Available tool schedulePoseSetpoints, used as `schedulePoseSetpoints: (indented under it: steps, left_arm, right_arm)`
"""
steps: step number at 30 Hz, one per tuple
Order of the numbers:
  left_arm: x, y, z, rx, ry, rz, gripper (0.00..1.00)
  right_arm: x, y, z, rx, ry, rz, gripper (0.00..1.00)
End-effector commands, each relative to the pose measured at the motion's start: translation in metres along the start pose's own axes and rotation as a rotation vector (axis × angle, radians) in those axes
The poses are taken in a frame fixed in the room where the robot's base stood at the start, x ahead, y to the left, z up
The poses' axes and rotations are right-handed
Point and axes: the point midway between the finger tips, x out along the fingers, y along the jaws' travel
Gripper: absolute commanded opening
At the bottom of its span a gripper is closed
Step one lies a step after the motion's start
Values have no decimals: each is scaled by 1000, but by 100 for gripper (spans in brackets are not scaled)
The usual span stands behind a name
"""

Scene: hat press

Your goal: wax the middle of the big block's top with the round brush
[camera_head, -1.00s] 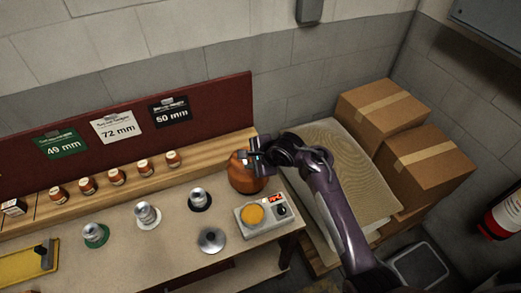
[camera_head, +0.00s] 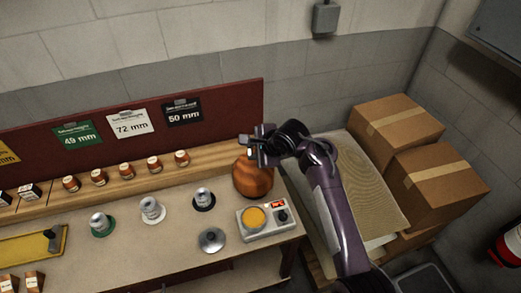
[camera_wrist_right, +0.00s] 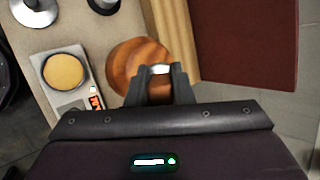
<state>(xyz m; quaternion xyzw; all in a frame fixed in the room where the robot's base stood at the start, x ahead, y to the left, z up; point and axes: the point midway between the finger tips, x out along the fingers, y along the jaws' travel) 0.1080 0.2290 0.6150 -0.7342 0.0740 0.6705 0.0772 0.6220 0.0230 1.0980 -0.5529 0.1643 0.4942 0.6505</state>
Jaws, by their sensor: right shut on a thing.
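The big block (camera_head: 254,179) is a rounded brown wooden form at the right end of the bench. It also shows in the right wrist view (camera_wrist_right: 128,62). My right gripper (camera_head: 252,150) is above the block's top and covers part of it. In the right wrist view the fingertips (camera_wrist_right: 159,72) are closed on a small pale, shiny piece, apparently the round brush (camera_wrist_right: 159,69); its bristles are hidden. I cannot tell whether it touches the block. A yellow round pad of wax (camera_head: 255,217) sits on a heater with a red display (camera_head: 268,232). My left gripper is out of view.
Three silver-topped pieces and a grey lid (camera_head: 212,240) stand on the bench (camera_head: 160,252). Several small jars line the wooden ledge (camera_head: 218,148) behind. A yellow tray (camera_head: 20,250) lies at left. Cardboard boxes (camera_head: 397,122) stand right of my arm.

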Motion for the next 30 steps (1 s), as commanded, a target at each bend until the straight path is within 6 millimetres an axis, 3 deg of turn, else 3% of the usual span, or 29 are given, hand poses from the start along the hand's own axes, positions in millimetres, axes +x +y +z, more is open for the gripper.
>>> schedulePoseSetpoints:
  steps: [14,30]
  left_arm:
    - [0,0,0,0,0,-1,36]
    - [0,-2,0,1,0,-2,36]
  right_arm:
    - [0,0,-1,0,0,0,0]
    - [0,2,-19,-1,-2,0,0]
